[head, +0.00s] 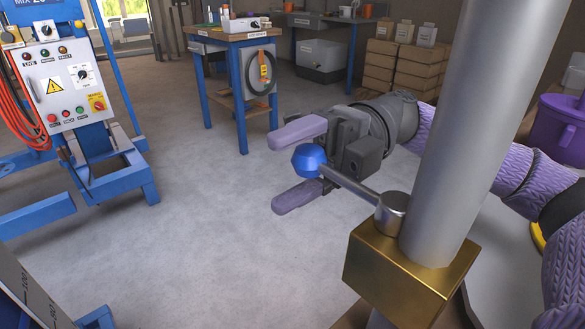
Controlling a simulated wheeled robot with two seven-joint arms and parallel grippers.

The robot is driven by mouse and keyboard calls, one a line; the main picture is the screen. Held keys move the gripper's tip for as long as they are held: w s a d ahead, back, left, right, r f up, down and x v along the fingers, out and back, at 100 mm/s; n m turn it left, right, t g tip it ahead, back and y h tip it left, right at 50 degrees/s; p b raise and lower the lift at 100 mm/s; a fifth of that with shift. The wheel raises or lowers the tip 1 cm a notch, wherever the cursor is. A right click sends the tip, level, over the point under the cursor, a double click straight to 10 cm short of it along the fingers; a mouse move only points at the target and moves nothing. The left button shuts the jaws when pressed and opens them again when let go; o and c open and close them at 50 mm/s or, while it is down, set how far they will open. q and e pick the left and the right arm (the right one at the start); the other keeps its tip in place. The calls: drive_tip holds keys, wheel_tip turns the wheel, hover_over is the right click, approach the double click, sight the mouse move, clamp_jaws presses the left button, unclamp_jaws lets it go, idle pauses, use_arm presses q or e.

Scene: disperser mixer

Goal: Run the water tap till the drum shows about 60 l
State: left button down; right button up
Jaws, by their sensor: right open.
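The water tap has a brass valve body (385,285) on a thick grey vertical pipe (448,140) at the right. Its metal lever (352,185) points left and ends in a blue knob (308,160). My right gripper (299,164) is open, one purple finger above the knob and one below in the picture. I cannot tell whether either finger touches it. At the bottom left corner is a dark surface with a printed scale (30,290), with figures near 100 and 80. It looks like the drum's scale; no water level shows. My left gripper is not in view.
A blue-framed mixer with a control panel (62,85) and orange hose stands at the left. A blue-legged workbench (235,40), stacked cardboard boxes (400,70) and a purple container (560,130) stand farther back. The middle floor (190,230) is clear.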

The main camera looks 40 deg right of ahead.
clamp_jaws()
idle(0.3)
idle(1.1)
